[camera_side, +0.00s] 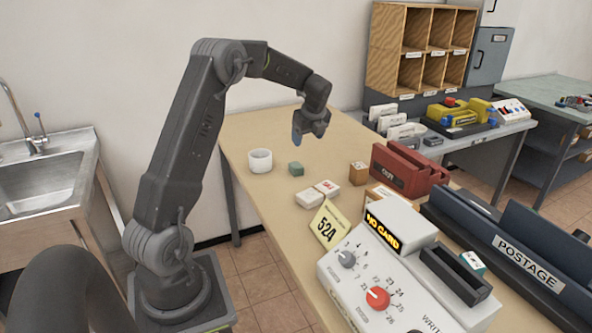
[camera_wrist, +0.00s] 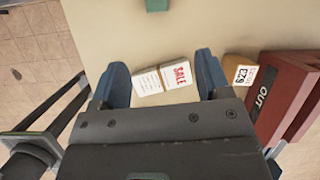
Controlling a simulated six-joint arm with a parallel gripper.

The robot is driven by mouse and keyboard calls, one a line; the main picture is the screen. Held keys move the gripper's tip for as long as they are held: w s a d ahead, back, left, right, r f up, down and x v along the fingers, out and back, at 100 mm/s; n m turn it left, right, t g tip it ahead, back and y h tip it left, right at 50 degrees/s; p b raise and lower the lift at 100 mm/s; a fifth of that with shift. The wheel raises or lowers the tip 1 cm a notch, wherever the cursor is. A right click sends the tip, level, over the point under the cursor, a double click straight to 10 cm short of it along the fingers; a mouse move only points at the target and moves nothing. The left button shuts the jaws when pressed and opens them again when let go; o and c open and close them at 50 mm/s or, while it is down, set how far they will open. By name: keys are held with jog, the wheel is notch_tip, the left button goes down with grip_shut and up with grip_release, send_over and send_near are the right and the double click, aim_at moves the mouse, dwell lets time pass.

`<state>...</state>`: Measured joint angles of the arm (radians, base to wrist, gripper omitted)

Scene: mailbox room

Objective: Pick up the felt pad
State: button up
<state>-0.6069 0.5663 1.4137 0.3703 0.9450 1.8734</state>
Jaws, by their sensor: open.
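A small dark green block (camera_side: 296,168), which looks like the felt pad, lies on the tan table (camera_side: 262,205) to the right of a white cup. In the wrist view a green piece (camera_wrist: 157,5) shows at the top edge, mostly cut off. My gripper (camera_side: 298,140) hangs above the table, pointing down, above and apart from the green block. In the wrist view my gripper (camera_wrist: 161,68) has its two blue fingers spread wide with nothing between the tips. Two white cards or boxes, one marked SALE (camera_wrist: 180,75), appear below the gap.
The white cup (camera_side: 260,160) stands left of the green block. A dial machine (camera_side: 375,285) fills the near end.

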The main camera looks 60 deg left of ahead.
notch_tip(320, 180, down, 2)
jog(key=a+m, duration=0.1)
jog(key=a, duration=0.2)
send_over(295, 164)
jog(key=d, duration=0.3)
notch_tip(295, 164, down, 8)
jog(key=shift+a+r, duration=0.1)
jog(key=shift+r, duration=0.15)
jog(key=shift+x, duration=2.95)
jog(key=shift+a+r, duration=0.15)
jog(key=shift+a, duration=0.05)
jog(key=shift+c, duration=0.2)
jog(key=c, duration=0.9)
jog(key=shift+r, duration=0.1)
jog(key=shift+c, duration=0.2)
